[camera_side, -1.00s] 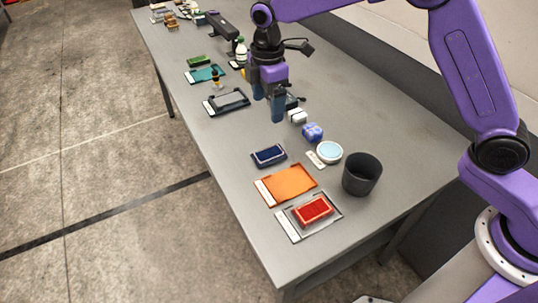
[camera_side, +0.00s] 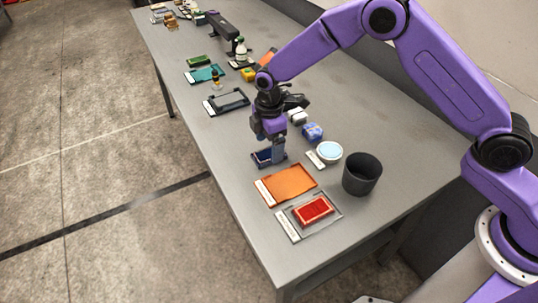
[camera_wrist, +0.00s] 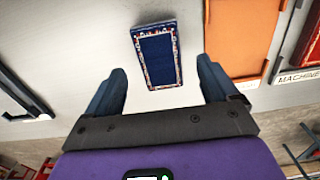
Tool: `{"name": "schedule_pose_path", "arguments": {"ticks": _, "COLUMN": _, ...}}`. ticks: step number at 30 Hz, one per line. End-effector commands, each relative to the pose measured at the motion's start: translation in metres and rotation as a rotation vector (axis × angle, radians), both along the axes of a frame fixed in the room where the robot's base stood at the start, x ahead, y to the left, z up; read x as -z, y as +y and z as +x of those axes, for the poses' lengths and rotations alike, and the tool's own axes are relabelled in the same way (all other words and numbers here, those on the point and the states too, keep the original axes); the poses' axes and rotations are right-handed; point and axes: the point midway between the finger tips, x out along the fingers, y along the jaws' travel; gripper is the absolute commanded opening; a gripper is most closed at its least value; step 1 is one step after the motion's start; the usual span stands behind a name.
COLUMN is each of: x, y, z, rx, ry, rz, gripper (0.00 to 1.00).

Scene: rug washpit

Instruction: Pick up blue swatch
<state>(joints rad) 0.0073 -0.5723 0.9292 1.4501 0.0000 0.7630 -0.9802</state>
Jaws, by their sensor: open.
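The blue swatch (camera_side: 262,158) is a small dark blue rug piece with a patterned light border, lying flat on the grey table. In the wrist view the swatch (camera_wrist: 157,56) lies ahead of and between the two fingers, slightly tilted. My gripper (camera_side: 268,158) is down over the swatch in the side view and hides part of it. In the wrist view my gripper (camera_wrist: 160,85) is open, with one finger on each side and no visible contact with the swatch.
An orange tray (camera_side: 286,184) and a red swatch (camera_side: 313,210) on a grey tray (camera_side: 337,214) lie nearer the front. A dark cup (camera_side: 362,174), a round light-blue dish (camera_side: 329,151) and a blue block (camera_side: 312,131) stand right. A black-framed tray (camera_side: 227,102) lies farther back.

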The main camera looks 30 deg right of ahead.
Motion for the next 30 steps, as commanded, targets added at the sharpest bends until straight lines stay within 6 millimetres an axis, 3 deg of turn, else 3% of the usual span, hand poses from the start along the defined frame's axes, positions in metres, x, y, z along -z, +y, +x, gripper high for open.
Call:
{"name": "schedule_pose_path", "arguments": {"ticks": 6, "x": 0.024, "y": 0.0, "z": 0.0, "rx": -0.002, "ry": 0.0, "rz": 0.0, "gripper": 0.87}}
{"name": "schedule_pose_path", "arguments": {"ticks": 14, "x": 0.026, "y": 0.0, "z": 0.0, "rx": -0.001, "ry": -0.001, "rz": 0.001, "gripper": 0.87}}
{"name": "schedule_pose_path", "arguments": {"ticks": 20, "x": 0.026, "y": 0.0, "z": 0.0, "rx": -0.001, "ry": -0.001, "rz": 0.0, "gripper": 0.27}}
{"name": "schedule_pose_path", "arguments": {"ticks": 30, "x": 0.024, "y": 0.0, "z": 0.0, "rx": -0.001, "ry": -0.001, "rz": 0.001, "gripper": 0.26}}
